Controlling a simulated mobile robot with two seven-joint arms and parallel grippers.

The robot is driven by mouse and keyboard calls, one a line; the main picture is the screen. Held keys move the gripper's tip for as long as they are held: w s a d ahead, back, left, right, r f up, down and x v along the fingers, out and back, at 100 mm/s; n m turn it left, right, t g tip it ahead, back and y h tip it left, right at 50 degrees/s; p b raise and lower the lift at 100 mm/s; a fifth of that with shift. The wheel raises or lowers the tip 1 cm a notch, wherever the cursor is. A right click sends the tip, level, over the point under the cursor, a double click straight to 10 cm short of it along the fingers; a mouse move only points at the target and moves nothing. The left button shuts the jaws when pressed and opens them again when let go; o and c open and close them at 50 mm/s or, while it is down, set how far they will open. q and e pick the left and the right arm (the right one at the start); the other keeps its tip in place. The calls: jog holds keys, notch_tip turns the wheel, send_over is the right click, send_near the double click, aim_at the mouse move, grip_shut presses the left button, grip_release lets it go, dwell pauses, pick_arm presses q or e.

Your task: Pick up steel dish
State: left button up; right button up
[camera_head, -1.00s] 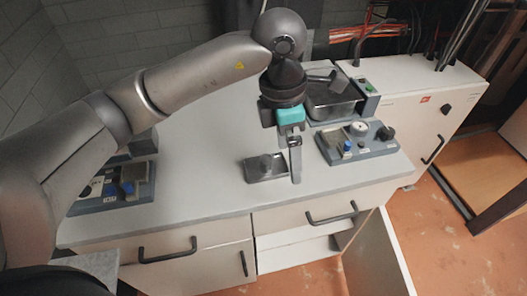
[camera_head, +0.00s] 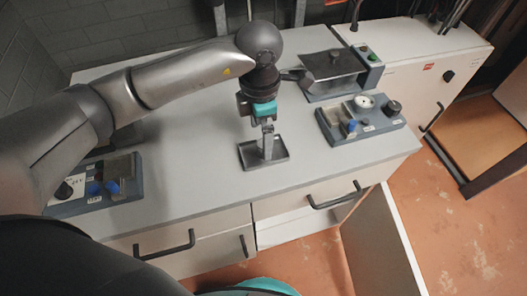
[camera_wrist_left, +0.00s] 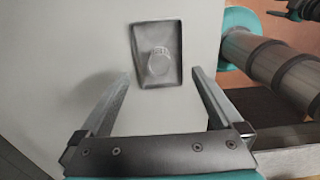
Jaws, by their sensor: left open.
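The steel dish (camera_head: 277,153) is a small rectangular metal tray on the light worktop, near its front edge. The fingers hold nothing. I cannot tell the exact height between the fingertips and the dish. My right gripper is not in view.
A control box (camera_head: 362,121) with a gauge and knobs stands right of the dish. A lidded metal unit (camera_head: 335,72) is behind it. Another control box (camera_head: 97,185) is at the left, near my arm. Drawers (camera_head: 190,252) are below; the worktop around the dish is clear.

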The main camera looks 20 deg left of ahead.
aim_at(260, 143)
pick_arm(q)
jog(key=shift+f, duration=0.55)
notch_tip(260, 143, down, 4)
jog(key=shift+a+f, duration=0.1)
jog(key=shift+f, duration=0.05)
jog(key=c, duration=1.2)
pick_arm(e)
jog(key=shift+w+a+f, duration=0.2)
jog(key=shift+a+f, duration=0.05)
pick_arm(q)
jog(key=shift+r, duration=0.2)
